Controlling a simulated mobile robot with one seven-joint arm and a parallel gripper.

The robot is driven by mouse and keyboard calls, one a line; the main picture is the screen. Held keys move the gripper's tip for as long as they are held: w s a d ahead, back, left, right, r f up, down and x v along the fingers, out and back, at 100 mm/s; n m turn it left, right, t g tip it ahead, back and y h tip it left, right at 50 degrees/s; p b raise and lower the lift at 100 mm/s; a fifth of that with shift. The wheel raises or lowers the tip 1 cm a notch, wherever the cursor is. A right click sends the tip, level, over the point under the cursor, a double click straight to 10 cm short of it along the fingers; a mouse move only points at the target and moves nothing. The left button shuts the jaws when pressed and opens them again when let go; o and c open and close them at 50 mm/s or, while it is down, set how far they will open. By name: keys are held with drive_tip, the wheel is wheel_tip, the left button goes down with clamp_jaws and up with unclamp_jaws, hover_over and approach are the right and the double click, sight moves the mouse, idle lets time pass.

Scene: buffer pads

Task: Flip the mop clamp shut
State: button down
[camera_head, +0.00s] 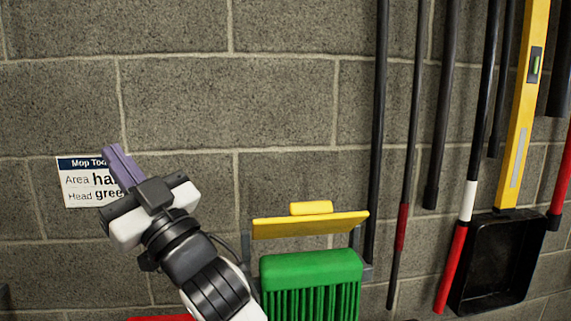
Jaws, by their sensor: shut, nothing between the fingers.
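The mop clamp (335,226) is a yellow flap with a small raised yellow tab (311,208) on its top edge. It stands up above the green mop head (310,264), with a gap between them, so it looks open. Grey frame arms show at both sides of the clamp. My gripper (114,154) is to the left of the clamp and higher, in front of the wall sign. Its purple fingers are shut together with nothing between them and are apart from the clamp. The lower part of the mop head is cut off by the picture edge.
Several dark poles hang right of the clamp. A black dustpan (496,262) and a yellow level (523,110) are farther right. A red thing (160,318) shows at the bottom edge. The wall above the clamp is bare.

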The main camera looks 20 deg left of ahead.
drive_tip(key=w+r+m+t+h+p, duration=0.3)
drive_tip(key=w+m+t+h+p, duration=0.15)
drive_tip(key=w+h, duration=0.4)
wheel_tip(320, 180, up, 3)
drive_tip(key=m+h+p, duration=0.6)
drive_tip(key=m+h, duration=0.3)
drive_tip(key=h, duration=0.5)
hover_over(309, 202)
drive_tip(key=s+d, duration=0.1)
drive_tip(key=s, duration=0.1)
drive_tip(key=w+f+p, duration=0.1)
drive_tip(key=f, duration=0.2)
drive_tip(key=w+a+f+p, duration=0.1)
drive_tip(key=f, duration=0.2)
drive_tip(key=w+f+p, duration=0.1)
drive_tip(key=f, duration=0.3)
drive_tip(key=shift+w+a+f, duration=0.1)
drive_tip(key=shift+a, duration=0.2)
drive_tip(key=shift+s+d+f, duration=0.15)
drive_tip(key=shift+s+f, duration=0.15)
drive_tip(key=shift+f, duration=0.25)
